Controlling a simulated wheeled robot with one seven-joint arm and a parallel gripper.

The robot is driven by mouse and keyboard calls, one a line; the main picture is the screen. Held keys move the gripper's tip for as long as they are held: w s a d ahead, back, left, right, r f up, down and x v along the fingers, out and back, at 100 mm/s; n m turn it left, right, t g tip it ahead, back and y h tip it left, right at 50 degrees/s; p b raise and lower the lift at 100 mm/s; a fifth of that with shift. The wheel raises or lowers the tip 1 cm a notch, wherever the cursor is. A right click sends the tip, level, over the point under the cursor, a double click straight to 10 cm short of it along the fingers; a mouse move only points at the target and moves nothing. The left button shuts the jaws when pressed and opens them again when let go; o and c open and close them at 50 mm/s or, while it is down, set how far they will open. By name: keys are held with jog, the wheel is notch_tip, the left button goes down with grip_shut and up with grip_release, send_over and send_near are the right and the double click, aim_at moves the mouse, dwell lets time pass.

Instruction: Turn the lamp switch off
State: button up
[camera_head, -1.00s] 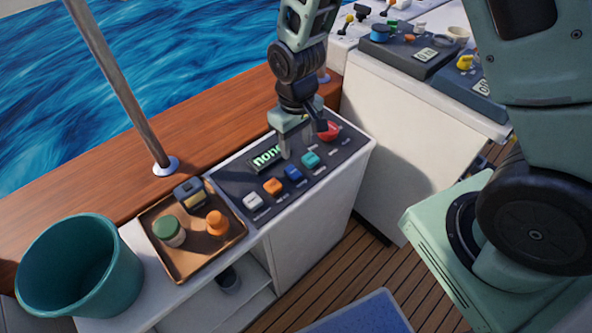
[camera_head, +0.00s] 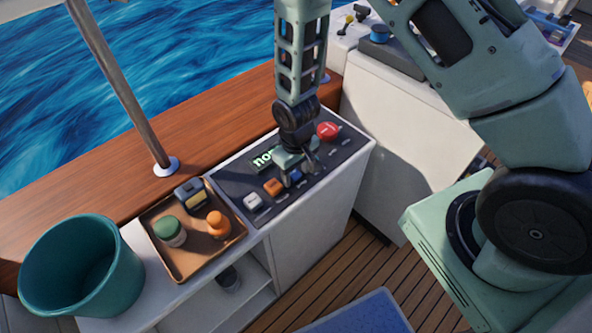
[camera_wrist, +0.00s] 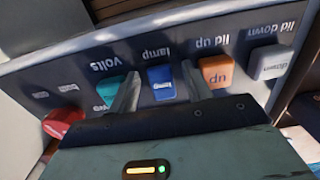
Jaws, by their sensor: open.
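The blue lamp switch (camera_wrist: 161,82) shows in the wrist view, upside down, with the label "lamp" on the panel beyond it. My gripper (camera_wrist: 158,90) is open, one finger to each side of the blue switch. The left finger is close to the teal volts switch (camera_wrist: 109,91). I cannot tell whether the fingers touch the blue switch. In the head view my gripper (camera_head: 297,172) is low over the control panel (camera_head: 232,187) and hides most of the blue and teal switches. Whether the lamp is on is not visible.
An orange "up" switch (camera_wrist: 217,77) and a white "down" switch (camera_wrist: 270,62) sit right of the lamp switch in the wrist view. A red knob (camera_head: 327,130) is behind my gripper. A brown tray (camera_head: 190,262) and teal bucket (camera_head: 130,262) stand left.

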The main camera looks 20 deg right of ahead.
jog(key=c, duration=1)
jog(key=shift+w+r+g+p, duration=0.15)
jog(key=shift+g+p, duration=0.35)
jog(key=shift+g, duration=0.1)
jog(key=shift+w+a+g+h, duration=0.15)
jog(key=shift+g+h, duration=0.25)
jog(key=shift+g, duration=0.5)
jog(key=shift+w+g+h, duration=0.2)
jog(key=shift+g+h, duration=0.2)
jog(key=shift+g, duration=0.5)
jog(key=o, duration=1)
jog(key=b+v, duration=0.2)
jog(key=v, duration=1.5)
jog(key=shift+r, duration=0.25)
